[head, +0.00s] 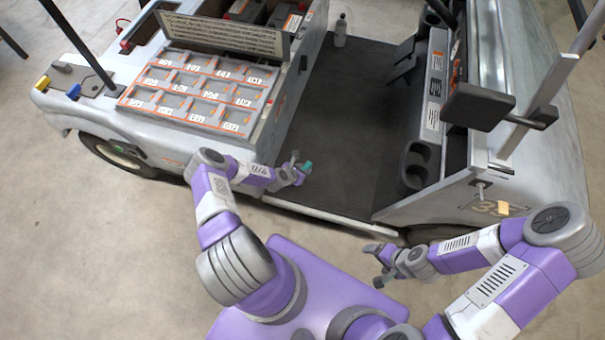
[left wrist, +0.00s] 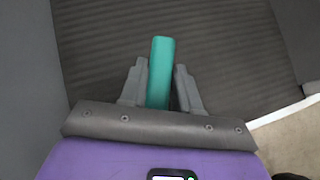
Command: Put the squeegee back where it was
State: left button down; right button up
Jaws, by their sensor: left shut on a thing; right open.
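The squeegee shows only as a teal handle (left wrist: 160,70) in the left wrist view, standing out between the fingers. My right gripper (head: 376,264) is open and empty, outside the cart at the right, below the sill.
The cart's ribbed dark floor (head: 340,120) is mostly clear, with a bottle (head: 340,30) at its far end. A compartment tray (head: 200,90) is left of it; a dash with cup holders (head: 418,165) is right. A dark mirror (head: 478,107) and post stand above my right arm.

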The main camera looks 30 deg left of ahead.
pick_arm(q)
notch_tip(320, 180, down, 2)
jog(key=shift+f+b, duration=0.15)
jog(key=shift+b, duration=0.2)
jog(key=c, duration=0.8)
grip_release()
